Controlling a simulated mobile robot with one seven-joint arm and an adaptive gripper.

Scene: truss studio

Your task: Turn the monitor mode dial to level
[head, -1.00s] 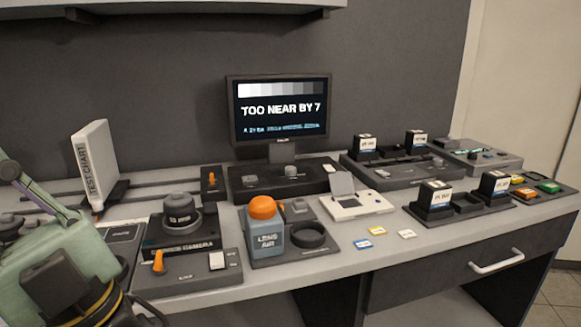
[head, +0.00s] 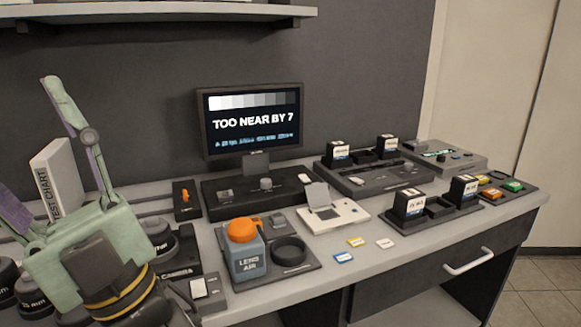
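The monitor (head: 252,122) stands at the back of the desk, its screen reading "TOO NEAR BY 7" under a grey-step bar, with a smaller line too blurred to read. Its dark base (head: 285,194) carries a round grey knob (head: 266,184) near the middle and a smaller control (head: 225,196) at left. I cannot read their labels, so which is the mode dial is unclear. My gripper (head: 32,140) is at the left, fingers spread apart and empty, well away from the monitor base and in front of the test chart.
The test chart (head: 58,178) and camera (head: 160,240) are partly behind my arm. An orange switch (head: 185,191) sits left of the monitor base. The lens air bottle (head: 246,250) stands in front of it, beside a black ring (head: 289,250). A shelf (head: 160,14) overhangs above.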

